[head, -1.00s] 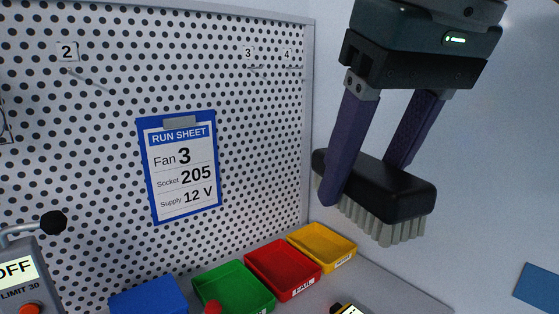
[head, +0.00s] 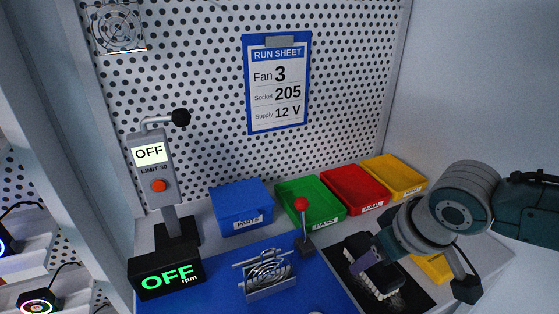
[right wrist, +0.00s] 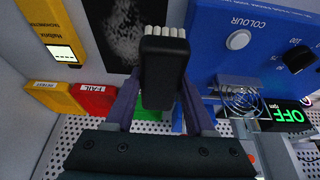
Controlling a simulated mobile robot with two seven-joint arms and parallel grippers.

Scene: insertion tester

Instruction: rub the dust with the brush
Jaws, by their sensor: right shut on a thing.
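My right gripper (head: 368,262) is shut on a black brush (head: 386,277) with pale bristles. It holds the brush low, over or at a black panel (head: 338,247) on the bench. In the right wrist view the brush (right wrist: 163,78) sits between the purple fingers (right wrist: 160,104), bristles toward the panel (right wrist: 95,22). Grey speckled dust (right wrist: 123,28) lies on that panel, beside the brush in the picture. I cannot tell whether the bristles touch the panel. The brush and arm hide part of the panel in the head view. My left gripper is not in view.
A lever with a red knob (head: 302,204) and a fan on the blue panel (head: 225,296) stand left of the brush. Blue, green (head: 324,191), red (head: 357,184) and yellow bins line the back. A yellow tachometer (right wrist: 62,50) lies near the black panel.

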